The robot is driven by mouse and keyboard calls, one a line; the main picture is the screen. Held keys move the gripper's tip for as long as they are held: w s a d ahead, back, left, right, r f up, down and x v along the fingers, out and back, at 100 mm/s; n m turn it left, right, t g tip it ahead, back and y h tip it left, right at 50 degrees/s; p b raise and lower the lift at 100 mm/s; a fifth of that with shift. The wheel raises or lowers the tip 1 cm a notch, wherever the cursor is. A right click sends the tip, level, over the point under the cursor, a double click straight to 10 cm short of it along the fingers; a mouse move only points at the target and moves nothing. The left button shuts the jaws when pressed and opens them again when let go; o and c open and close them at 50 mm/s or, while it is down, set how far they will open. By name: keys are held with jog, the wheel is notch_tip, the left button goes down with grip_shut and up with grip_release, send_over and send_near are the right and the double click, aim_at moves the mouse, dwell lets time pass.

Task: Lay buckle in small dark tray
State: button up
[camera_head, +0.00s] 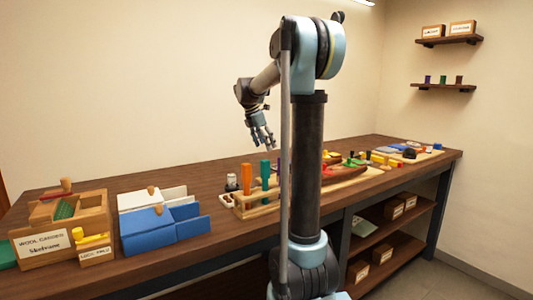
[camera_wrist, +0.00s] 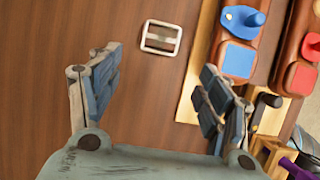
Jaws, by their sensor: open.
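The buckle (camera_wrist: 161,37), a pale metal rectangular frame with a middle bar, lies flat on the brown wooden bench (camera_wrist: 60,30) in the wrist view. My gripper (camera_wrist: 160,68) is open and empty, and the buckle lies beyond its fingertips, between their lines and apart from both. In the head view my gripper (camera_head: 263,143) hangs over the bench, fingers pointing down. I cannot make out the buckle there. I cannot identify a small dark tray in either view.
Right of the buckle, a pale board (camera_wrist: 195,75) carries brown pieces with blue and red parts. In the head view, a tool rack (camera_head: 256,200), blue box (camera_head: 150,232) and wooden box (camera_head: 60,230) stand on the bench. Bare wood lies left of the buckle.

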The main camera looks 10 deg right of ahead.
jog(key=shift+o, duration=1.3)
jog(key=shift+r, duration=0.25)
jog(key=g+y, duration=0.2)
jog(key=y, duration=0.2)
send_near(275, 167)
jog(key=f, duration=0.3)
jog(key=shift+w+d+f, duration=0.15)
jog(key=shift+w+f, duration=0.1)
jog(key=shift+w+d+f, duration=0.1)
jog(key=shift+f, duration=1.15)
jog(key=shift+w+d+f, duration=0.1)
jog(key=shift+d+f, duration=0.05)
jog(key=shift+f, duration=1.15)
jog(key=c, duration=1.2)
jog(key=shift+r, duration=0.1)
jog(key=shift+c, duration=0.2)
notch_tip(275, 167, up, 10)
